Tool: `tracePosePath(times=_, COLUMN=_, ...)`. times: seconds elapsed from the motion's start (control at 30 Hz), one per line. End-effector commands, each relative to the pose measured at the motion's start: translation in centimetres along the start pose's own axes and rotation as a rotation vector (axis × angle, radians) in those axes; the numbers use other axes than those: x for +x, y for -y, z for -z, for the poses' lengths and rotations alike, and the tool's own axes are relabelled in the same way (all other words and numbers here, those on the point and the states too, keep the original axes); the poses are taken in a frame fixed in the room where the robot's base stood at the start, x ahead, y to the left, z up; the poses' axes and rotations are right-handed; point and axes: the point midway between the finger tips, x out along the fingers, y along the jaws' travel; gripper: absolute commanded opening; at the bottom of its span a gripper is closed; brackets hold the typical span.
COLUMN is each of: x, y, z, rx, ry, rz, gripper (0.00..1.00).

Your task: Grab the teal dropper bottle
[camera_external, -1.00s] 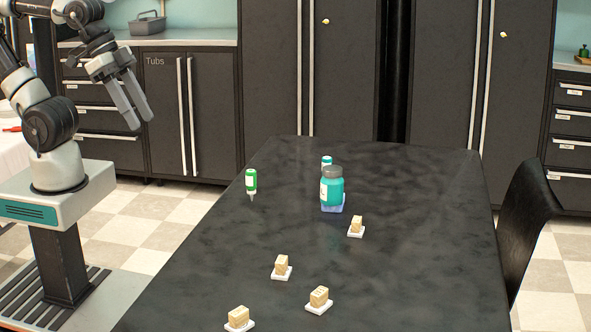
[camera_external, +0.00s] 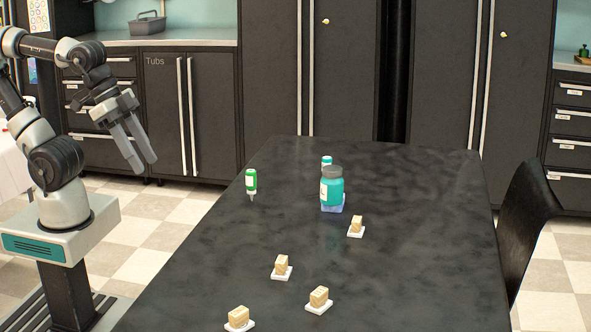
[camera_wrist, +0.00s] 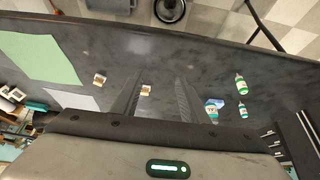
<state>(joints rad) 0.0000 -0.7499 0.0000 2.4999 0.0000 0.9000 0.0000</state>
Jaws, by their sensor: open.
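The teal dropper bottle (camera_external: 327,161) stands on the black table behind a larger teal jar. In the external view the jar hides most of it; only its white and teal top shows. In the wrist view the teal bottle (camera_wrist: 243,108) is at the right, just right of the jar and below a green bottle. My gripper (camera_external: 144,165) is left of the table's far left edge, fingers pointing down and slightly right, apart and empty. In the wrist view the fingers (camera_wrist: 159,75) are spread, left of the bottles.
The teal jar (camera_external: 332,188) with a grey lid sits on a blue base. A green dropper bottle (camera_external: 251,181) stands at its left. Several small wooden blocks on white bases, one nearby (camera_external: 356,226), dot the table. A black chair (camera_external: 532,225) stands at the right edge.

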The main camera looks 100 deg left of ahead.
Motion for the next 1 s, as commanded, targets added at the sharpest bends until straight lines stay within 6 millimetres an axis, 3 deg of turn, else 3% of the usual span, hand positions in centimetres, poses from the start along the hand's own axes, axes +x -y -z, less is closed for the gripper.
tracePosePath(times=0.57, x=0.1, y=0.0, z=0.0, rx=0.0, ry=0.0, rz=0.0, gripper=0.44)
tracePosePath(times=0.67, x=-0.3, y=0.4, z=1.1, rx=-0.011, ry=0.003, rz=0.007, gripper=0.44)
tracePosePath(times=0.77, x=-1.1, y=1.6, z=4.2, rx=-0.043, ry=0.013, rz=0.028, gripper=0.44)
tracePosePath(times=0.87, x=-1.6, y=4.0, z=9.2, rx=-0.096, ry=0.027, rz=0.062, gripper=0.44)
tracePosePath(times=1.0, x=-0.8, y=9.3, z=16.7, rx=-0.183, ry=0.045, rz=0.111, gripper=0.44)
